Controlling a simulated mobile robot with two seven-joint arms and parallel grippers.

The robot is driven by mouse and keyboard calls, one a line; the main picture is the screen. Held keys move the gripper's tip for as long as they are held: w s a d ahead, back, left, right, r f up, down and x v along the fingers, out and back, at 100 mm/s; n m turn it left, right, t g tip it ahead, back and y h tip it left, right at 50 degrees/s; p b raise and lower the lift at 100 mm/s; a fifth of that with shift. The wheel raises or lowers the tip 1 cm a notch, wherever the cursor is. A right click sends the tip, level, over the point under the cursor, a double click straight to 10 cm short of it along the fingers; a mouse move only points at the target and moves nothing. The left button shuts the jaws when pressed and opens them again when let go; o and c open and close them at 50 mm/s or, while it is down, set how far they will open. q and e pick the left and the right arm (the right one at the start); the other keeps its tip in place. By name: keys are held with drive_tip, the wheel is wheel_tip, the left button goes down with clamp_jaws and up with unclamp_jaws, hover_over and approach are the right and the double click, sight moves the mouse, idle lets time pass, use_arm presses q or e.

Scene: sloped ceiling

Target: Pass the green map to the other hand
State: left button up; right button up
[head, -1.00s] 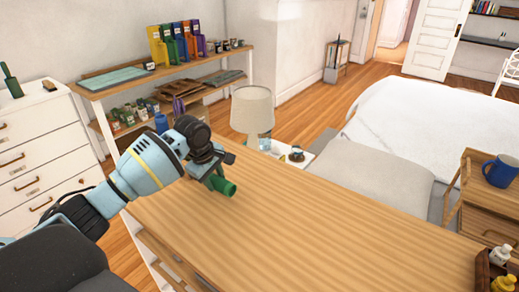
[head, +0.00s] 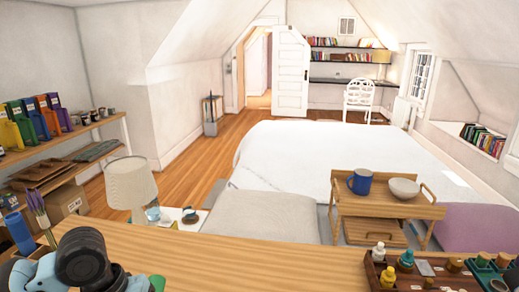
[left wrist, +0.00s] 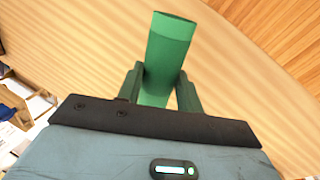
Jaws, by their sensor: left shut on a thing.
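The green map (left wrist: 168,55) is a rolled green tube. In the left wrist view it stands between the two fingers of my left gripper (left wrist: 160,88), which is shut on it. The tube's far end sticks out past the fingers, above the wooden tabletop. In the head view only a small green piece of the map (head: 157,284) shows at the bottom edge, beside my dark left wrist. The left fingers are mostly out of that frame. My right gripper is in neither view.
The wooden table (head: 240,262) is clear in its middle. At its right stands a tray (head: 374,272) of small bottles. Beyond are a lamp (head: 131,185), a bed (head: 290,150) and a wooden stand (head: 350,208) with a blue mug (head: 361,182) and bowl (head: 404,188).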

use_arm(q)
drive_tip(key=shift+s+d+r+m, duration=0.1)
drive_tip(key=shift+s+d+m, duration=0.3)
drive_tip(key=shift+s, duration=0.2)
drive_tip(key=shift+s+d+r+m, duration=0.1)
drive_tip(key=shift+s+d+m, duration=0.2)
drive_tip(key=shift+s+m, duration=0.25)
drive_tip(key=shift+d, duration=0.15)
drive_tip(key=w+d+r, duration=0.1)
drive_tip(key=w+d, duration=0.1)
drive_tip(key=d, duration=0.7)
drive_tip(key=w+d+r+m, duration=0.1)
drive_tip(key=w+d+r, duration=0.1)
drive_tip(key=d, duration=0.7)
drive_tip(key=w+d+r+m+g, duration=0.1)
drive_tip(key=w+d, duration=0.3)
drive_tip(key=d, duration=0.4)
drive_tip(key=shift+d+r, duration=0.4)
drive_tip(key=shift+r, duration=0.05)
